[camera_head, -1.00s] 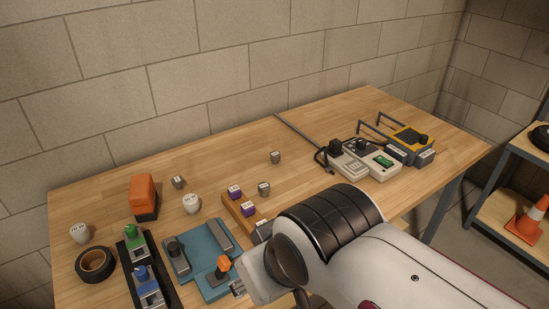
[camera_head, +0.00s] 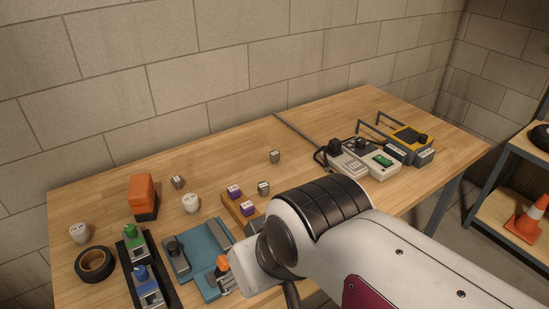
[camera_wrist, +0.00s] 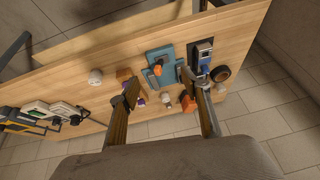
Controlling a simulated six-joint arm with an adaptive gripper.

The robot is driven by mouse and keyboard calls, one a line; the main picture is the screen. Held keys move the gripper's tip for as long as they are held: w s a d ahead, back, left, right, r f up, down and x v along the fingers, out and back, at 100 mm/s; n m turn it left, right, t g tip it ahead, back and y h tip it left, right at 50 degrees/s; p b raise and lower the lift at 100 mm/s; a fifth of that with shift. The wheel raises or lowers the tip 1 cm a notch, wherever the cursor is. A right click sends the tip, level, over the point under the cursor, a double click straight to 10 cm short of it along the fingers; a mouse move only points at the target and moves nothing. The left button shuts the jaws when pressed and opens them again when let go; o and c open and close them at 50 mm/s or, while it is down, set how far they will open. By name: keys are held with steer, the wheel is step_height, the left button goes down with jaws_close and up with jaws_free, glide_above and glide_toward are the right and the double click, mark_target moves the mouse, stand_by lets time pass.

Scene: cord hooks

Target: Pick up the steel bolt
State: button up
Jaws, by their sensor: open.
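Several small grey metal pieces stand on the table in the head view: one grey piece (camera_head: 177,182) near the orange block, another grey piece (camera_head: 275,157) farther back, and a third grey piece (camera_head: 264,188) beside the purple-topped pieces. I cannot tell which is the steel bolt. My gripper (camera_wrist: 164,84) is open and empty above the table in the wrist view, its two fingers spread apart. In the head view my wrist hides most of it, beside the teal fixture (camera_head: 207,247) with its orange knob (camera_head: 222,263).
White pieces (camera_head: 191,203) (camera_head: 80,233), a black tape roll (camera_head: 95,264), an orange block (camera_head: 143,196) and a black tray with green and blue clamps (camera_head: 133,236) crowd the left. Meters (camera_head: 376,160) and a yellow device (camera_head: 410,142) stand right.

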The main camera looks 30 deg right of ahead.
steer(key=w+a+r+m+y, duration=0.1)
steer(key=w+a+m+y, duration=0.2)
steer(key=w+m, duration=0.35)
steer(key=w+a+m+y, duration=0.3)
steer(key=w, duration=0.6)
steer(key=w+d+f+m+t, duration=0.15)
steer(key=w+d+m, duration=0.25)
steer(key=w, duration=0.4)
steer(key=w+d+m+t, duration=0.3)
steer(key=w+d+m, duration=0.15)
steer(key=w, duration=0.25)
steer(key=m+t+h, duration=0.4)
steer(key=m+h, duration=0.5)
steer(key=m, duration=1.1)
glide_toward(275, 157)
steer(key=x, duration=0.3)
steer(key=shift+d+f+g, duration=0.1)
steer(key=shift+g, duration=0.15)
steer(key=shift+w, duration=0.1)
